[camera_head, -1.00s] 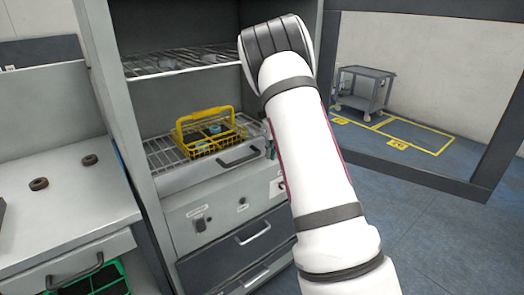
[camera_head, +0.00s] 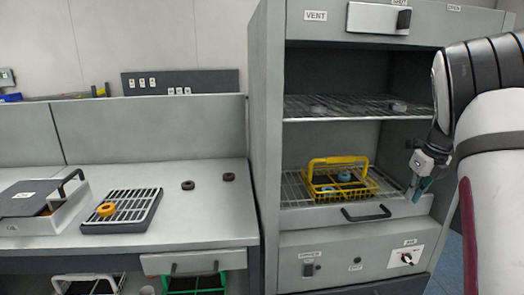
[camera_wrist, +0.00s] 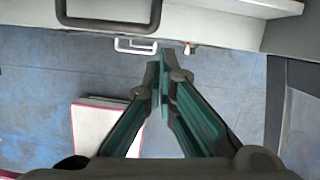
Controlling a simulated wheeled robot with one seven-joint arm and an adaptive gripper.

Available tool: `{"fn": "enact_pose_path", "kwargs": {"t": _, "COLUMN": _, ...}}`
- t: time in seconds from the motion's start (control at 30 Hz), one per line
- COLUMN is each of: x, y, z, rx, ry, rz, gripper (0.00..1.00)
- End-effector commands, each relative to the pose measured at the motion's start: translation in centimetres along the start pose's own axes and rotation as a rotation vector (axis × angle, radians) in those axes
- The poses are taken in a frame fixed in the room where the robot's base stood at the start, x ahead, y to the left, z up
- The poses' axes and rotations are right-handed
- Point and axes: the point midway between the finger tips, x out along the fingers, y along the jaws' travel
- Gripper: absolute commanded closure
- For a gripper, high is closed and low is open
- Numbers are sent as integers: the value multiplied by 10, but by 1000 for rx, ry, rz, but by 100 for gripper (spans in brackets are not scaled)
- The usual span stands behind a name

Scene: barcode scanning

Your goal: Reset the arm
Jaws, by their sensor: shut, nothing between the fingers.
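My arm rises at the right edge of the head view, and my gripper (camera_head: 419,190) hangs from it at the right front of the open oven cabinet. In the wrist view my gripper (camera_wrist: 161,72) has its green fingers together, with nothing between them. They point down over the blue floor, near the cabinet front. The yellow wire basket (camera_head: 340,190) stands on the cabinet's lower rack, to the left of my gripper and apart from it.
The cabinet's side wall (camera_head: 262,120) stands left of the opening. The bench (camera_head: 210,225) to its left holds a slotted tray (camera_head: 125,222) with an orange ring (camera_head: 106,210), two dark rings (camera_head: 228,177) and a grey box (camera_head: 35,208). A drawer handle (camera_wrist: 108,22) is close ahead in the wrist view.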

Motion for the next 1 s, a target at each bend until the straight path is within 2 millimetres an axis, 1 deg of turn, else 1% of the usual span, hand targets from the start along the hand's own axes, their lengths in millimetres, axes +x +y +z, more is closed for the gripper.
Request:
{"fn": "enact_pose_path", "kwargs": {"t": 0.03, "x": -18, "y": 14, "z": -1, "rx": -73, "ry": -15, "rz": 9, "gripper": 100}}
{"fn": "enact_pose_path", "kwargs": {"t": 0.07, "x": -28, "y": 23, "z": -4, "rx": -128, "ry": -21, "rz": 16, "gripper": 100}}
{"fn": "enact_pose_path", "kwargs": {"t": 0.1, "x": -42, "y": 37, "z": -7, "rx": -213, "ry": -31, "rz": 25, "gripper": 100}}
{"fn": "enact_pose_path", "kwargs": {"t": 0.17, "x": -63, "y": 60, "z": -14, "rx": -355, "ry": -47, "rz": 36, "gripper": 100}}
{"fn": "enact_pose_path", "kwargs": {"t": 0.2, "x": -75, "y": 75, "z": -19, "rx": -452, "ry": -56, "rz": 43, "gripper": 100}}
{"fn": "enact_pose_path", "kwargs": {"t": 0.27, "x": -94, "y": 98, "z": -28, "rx": -600, "ry": -71, "rz": 49, "gripper": 100}}
{"fn": "enact_pose_path", "kwargs": {"t": 0.3, "x": -106, "y": 114, "z": -35, "rx": -700, "ry": -81, "rz": 53, "gripper": 100}}
{"fn": "enact_pose_path", "kwargs": {"t": 0.37, "x": -123, "y": 136, "z": -46, "rx": -852, "ry": -95, "rz": 55, "gripper": 100}}
{"fn": "enact_pose_path", "kwargs": {"t": 0.4, "x": -134, "y": 151, "z": -55, "rx": -956, "ry": -103, "rz": 54, "gripper": 100}}
{"fn": "enact_pose_path", "kwargs": {"t": 0.47, "x": -149, "y": 173, "z": -69, "rx": -1111, "ry": -116, "rz": 50, "gripper": 100}}
{"fn": "enact_pose_path", "kwargs": {"t": 0.5, "x": -158, "y": 187, "z": -79, "rx": -1216, "ry": -123, "rz": 46, "gripper": 100}}
{"fn": "enact_pose_path", "kwargs": {"t": 0.57, "x": -171, "y": 208, "z": -95, "rx": -1375, "ry": -132, "rz": 37, "gripper": 100}}
{"fn": "enact_pose_path", "kwargs": {"t": 0.6, "x": -179, "y": 221, "z": -106, "rx": -1483, "ry": -135, "rz": 29, "gripper": 100}}
{"fn": "enact_pose_path", "kwargs": {"t": 0.67, "x": -190, "y": 240, "z": -124, "rx": -1644, "ry": -139, "rz": 14, "gripper": 100}}
{"fn": "enact_pose_path", "kwargs": {"t": 0.7, "x": -196, "y": 252, "z": -136, "rx": -1752, "ry": -140, "rz": 3, "gripper": 100}}
{"fn": "enact_pose_path", "kwargs": {"t": 0.77, "x": -204, "y": 269, "z": -156, "rx": -1916, "ry": -136, "rz": -16, "gripper": 100}}
{"fn": "enact_pose_path", "kwargs": {"t": 0.8, "x": -209, "y": 279, "z": -170, "rx": -2024, "ry": -130, "rz": -30, "gripper": 100}}
{"fn": "enact_pose_path", "kwargs": {"t": 0.87, "x": -214, "y": 294, "z": -190, "rx": -2189, "ry": -118, "rz": -53, "gripper": 100}}
{"fn": "enact_pose_path", "kwargs": {"t": 0.9, "x": -217, "y": 302, "z": -204, "rx": -2296, "ry": -106, "rz": -69, "gripper": 100}}
{"fn": "enact_pose_path", "kwargs": {"t": 1.0, "x": -221, "y": 319, "z": -237, "rx": -2547, "ry": -65, "rz": -108, "gripper": 100}}
